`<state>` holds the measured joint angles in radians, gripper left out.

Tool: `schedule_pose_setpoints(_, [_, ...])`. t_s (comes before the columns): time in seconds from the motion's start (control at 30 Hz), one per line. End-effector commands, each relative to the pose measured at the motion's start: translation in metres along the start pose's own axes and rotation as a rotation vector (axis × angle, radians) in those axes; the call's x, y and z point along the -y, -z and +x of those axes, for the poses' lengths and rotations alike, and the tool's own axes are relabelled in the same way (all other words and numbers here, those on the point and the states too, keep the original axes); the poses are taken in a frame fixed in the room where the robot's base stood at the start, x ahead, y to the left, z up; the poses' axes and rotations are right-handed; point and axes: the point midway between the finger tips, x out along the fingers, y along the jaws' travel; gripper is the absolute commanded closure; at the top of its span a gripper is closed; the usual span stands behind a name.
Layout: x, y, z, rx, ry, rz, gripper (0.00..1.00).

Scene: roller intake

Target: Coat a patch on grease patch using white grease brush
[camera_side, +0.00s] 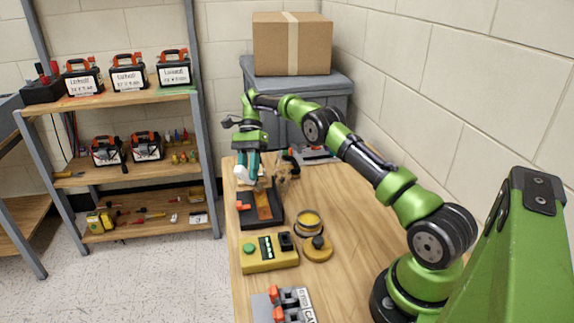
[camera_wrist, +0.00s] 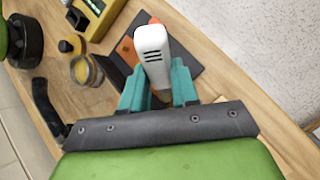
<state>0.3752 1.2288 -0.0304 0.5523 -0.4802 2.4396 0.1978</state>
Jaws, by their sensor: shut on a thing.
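My gripper (camera_side: 249,172) has teal fingers and is shut on the white grease brush (camera_side: 240,173). In the wrist view, the brush's white handle (camera_wrist: 152,45) stands between the teal fingers (camera_wrist: 157,88), with its slotted end towards the camera. The bristle end is mostly hidden there. The grease patch (camera_side: 264,205) is a brown-orange area on a dark plate (camera_side: 246,221) at the table's left side. My gripper and the brush are over the plate's far end. I cannot tell whether the bristles touch the patch. The wrist view shows part of the dark plate (camera_wrist: 186,50) behind the handle.
An open tin of yellow grease (camera_side: 307,223) stands right of the plate, with a round yellow lid (camera_side: 318,248) in front. A yellow box with a green button (camera_side: 269,252) sits nearer the camera. Dark tools (camera_side: 312,154) lie at the back.

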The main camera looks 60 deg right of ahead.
Motion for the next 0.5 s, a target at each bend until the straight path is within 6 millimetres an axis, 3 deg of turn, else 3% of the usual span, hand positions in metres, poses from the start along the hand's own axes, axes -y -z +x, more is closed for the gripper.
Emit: schedule_pose_setpoints(0.5, [-0.018,-0.017,0.017,0.0,-0.002,0.002,1.0])
